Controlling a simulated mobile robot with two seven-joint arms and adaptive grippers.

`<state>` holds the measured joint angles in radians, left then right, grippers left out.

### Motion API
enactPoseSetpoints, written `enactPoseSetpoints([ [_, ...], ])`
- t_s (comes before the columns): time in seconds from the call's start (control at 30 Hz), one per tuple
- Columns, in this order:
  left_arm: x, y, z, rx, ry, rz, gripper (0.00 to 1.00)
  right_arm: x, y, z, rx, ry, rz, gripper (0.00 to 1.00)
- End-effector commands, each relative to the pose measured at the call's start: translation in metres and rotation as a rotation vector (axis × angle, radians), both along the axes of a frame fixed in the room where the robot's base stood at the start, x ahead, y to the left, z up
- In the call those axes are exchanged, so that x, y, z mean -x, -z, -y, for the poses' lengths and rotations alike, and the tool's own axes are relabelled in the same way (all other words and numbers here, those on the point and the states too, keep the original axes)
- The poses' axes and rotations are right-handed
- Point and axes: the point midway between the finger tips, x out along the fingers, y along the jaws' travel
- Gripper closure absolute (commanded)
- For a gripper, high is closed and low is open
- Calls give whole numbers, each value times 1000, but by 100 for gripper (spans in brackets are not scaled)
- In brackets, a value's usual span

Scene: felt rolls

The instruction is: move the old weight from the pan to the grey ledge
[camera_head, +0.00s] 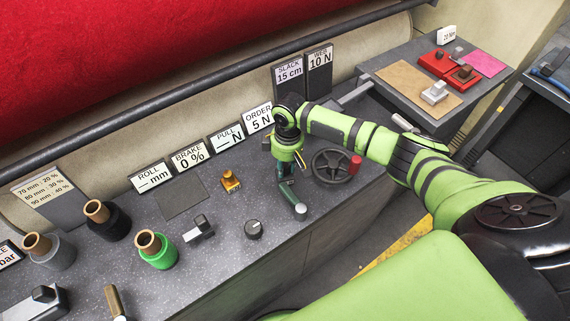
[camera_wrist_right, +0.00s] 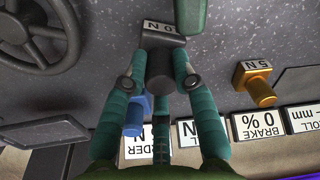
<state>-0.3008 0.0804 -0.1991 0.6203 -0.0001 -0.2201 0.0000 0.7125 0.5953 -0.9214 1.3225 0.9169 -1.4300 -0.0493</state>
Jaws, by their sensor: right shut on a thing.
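My right gripper (camera_head: 284,172) reaches down over the speckled grey bench, left of the black handwheel (camera_head: 331,166). In the right wrist view its teal fingers (camera_wrist_right: 162,85) are shut on a dark grey weight (camera_wrist_right: 164,38) with a round knob; its label partly reads "0 N". I take this as the old weight; the head view hides it behind the gripper. I cannot make out the pan or whether the weight touches it. I cannot tell which surface is the grey ledge. A yellow 5 N weight (camera_head: 230,181) stands left of the gripper. My left gripper is not in view.
A blue piece (camera_wrist_right: 134,113) shows beside one finger. A green-gripped lever (camera_head: 299,207) is close to the gripper. A black knob (camera_head: 254,229) and a switch (camera_head: 199,229) stand on the bench. Sign cards line its back. A grey side table (camera_head: 405,62) holds red blocks.

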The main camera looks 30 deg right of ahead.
Motion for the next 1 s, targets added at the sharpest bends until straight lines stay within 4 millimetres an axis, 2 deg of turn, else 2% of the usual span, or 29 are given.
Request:
enactPoseSetpoints([
  [0.83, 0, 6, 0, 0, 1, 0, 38, -1, 9, -1, -1, 0, 2, 100],
  [0.87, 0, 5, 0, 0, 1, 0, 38, -1, 9, -1, -2, 0, 3, 64],
  [0.9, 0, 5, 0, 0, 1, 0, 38, -1, 9, -1, -1, 0, 2, 48],
  [0.93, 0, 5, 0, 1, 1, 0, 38, -1, 9, -1, -1, 0, 2, 45],
  [1.0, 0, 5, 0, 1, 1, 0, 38, -1, 9, 0, -1, 0, 2, 45],
])
